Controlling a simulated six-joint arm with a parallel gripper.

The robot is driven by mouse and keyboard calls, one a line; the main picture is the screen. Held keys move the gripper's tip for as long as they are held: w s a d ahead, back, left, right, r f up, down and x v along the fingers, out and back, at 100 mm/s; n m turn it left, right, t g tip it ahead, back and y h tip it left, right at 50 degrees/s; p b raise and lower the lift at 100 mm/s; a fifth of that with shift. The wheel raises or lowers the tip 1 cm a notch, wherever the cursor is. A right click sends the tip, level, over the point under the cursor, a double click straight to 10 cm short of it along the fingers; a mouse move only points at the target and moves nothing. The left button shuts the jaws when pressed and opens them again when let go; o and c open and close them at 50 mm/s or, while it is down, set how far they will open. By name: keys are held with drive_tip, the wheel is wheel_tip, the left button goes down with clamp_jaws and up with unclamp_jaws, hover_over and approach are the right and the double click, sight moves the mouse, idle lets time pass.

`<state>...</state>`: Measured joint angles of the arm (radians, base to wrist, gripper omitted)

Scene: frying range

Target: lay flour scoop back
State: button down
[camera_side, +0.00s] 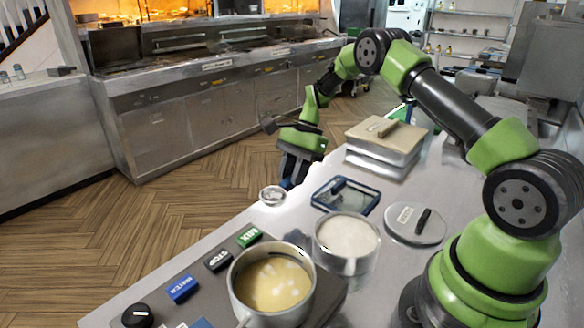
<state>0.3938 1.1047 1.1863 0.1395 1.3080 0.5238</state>
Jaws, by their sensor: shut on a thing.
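My gripper (291,182) points down at the middle of the picture, above the far left edge of the counter. It is shut on the flour scoop, whose small round metal bowl (272,195) shows just left of the fingertips. The fingers hide most of the handle. I cannot tell whether the scoop touches the counter. A blue-rimmed shallow tray (318,203) lies right of the scoop, apart from it. A round metal bin of white flour (347,236) stands in front of the tray. Its round lid (405,233), with a black handle, lies flat to the right.
A pot of pale batter (236,302) stands at the front, beside green MIX (249,235), black STOP (218,259) and blue WATER (182,288) buttons and a black knob (138,316). A lidded metal box (383,160) stands behind the tray. Floor lies left of the counter edge.

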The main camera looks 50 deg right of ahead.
drive_tip(key=shift+f, duration=2.8)
drive_tip(key=shift+f, duration=0.2)
drive_tip(key=c, duration=0.8)
unclamp_jaws()
drive_tip(key=shift+c, duration=0.2)
